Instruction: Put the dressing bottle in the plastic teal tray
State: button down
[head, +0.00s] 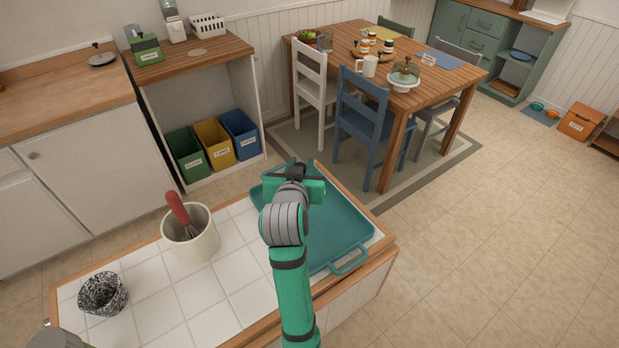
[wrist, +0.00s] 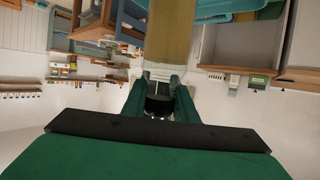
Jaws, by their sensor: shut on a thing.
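The plastic teal tray (head: 342,222) lies on the white-tiled counter at its right end, and part of it shows at the top of the wrist view (wrist: 222,9). My gripper (wrist: 160,84) is shut on the dressing bottle (wrist: 170,32), which has a yellowish-brown body and a pale neck between the fingers. In the head view my gripper is over the far left part of the tray, and my arm hides the bottle. I cannot tell whether the bottle touches the tray.
A white crock (head: 191,240) with a red-handled whisk stands left of the tray. A black-and-white speckled cup (head: 103,293) stands at the counter's front left. The tray's right half looks empty. A blue chair (head: 372,125) and a wooden table (head: 440,82) are beyond the counter.

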notch_tip(320, 180, down, 7)
jog(key=w+d, duration=0.2)
jog(key=shift+w+r, duration=0.15)
jog(key=shift+w, duration=0.05)
jog(key=c, duration=1.4)
grip_release()
jog(key=shift+c, duration=0.2)
jog(key=v, duration=1.2)
